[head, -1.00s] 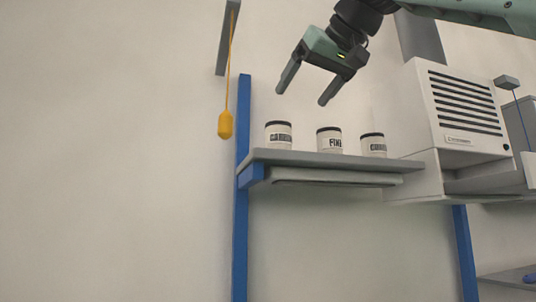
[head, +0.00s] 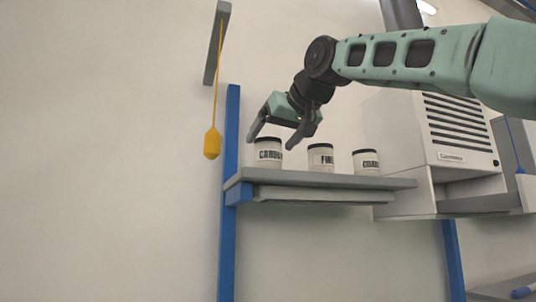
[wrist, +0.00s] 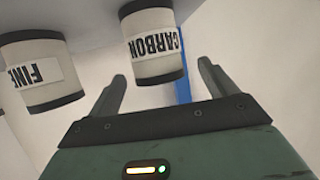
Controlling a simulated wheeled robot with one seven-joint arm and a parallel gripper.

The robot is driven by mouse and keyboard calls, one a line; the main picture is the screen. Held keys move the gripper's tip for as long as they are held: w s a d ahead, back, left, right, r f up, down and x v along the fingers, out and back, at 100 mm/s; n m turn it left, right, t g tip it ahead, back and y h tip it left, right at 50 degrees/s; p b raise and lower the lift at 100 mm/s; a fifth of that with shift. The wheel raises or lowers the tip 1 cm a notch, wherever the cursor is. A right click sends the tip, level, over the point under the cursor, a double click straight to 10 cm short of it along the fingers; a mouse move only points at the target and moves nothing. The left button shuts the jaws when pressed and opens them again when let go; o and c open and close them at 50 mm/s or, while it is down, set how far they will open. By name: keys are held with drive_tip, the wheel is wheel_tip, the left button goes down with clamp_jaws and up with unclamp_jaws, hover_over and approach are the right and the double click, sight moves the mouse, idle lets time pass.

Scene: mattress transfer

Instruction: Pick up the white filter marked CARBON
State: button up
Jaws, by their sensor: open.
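The white filter marked CARBON (head: 268,158) stands upright with a dark top rim at the left end of the grey shelf (head: 330,180). In the wrist view the CARBON filter (wrist: 153,45) appears upside down, just beyond and roughly between my fingertips. My gripper (head: 270,142) is open and empty, its fingers pointing down around the height of the filter's top. In the wrist view my gripper (wrist: 161,72) has its two fingers spread. I cannot tell whether a finger touches the filter.
A white filter marked FINE (head: 320,158) stands just right of the CARBON one. A third filter (head: 366,162) with a hard-to-read label is further right. A white vented machine (head: 455,150) borders the shelf's right. A yellow pendant (head: 212,143) hangs left, near a blue post (head: 229,250).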

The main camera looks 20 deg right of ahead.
sight(265, 149)
drive_tip(key=shift+w+p, duration=0.3)
drive_tip(key=shift+w, duration=0.05)
drive_tip(key=p+x, duration=0.3)
drive_tip(key=x, duration=0.1)
drive_tip(key=shift+w+r, duration=0.1)
drive_tip(key=shift+r, duration=0.1)
drive_tip(key=shift+w+f, duration=0.25)
drive_tip(key=c, duration=1.1)
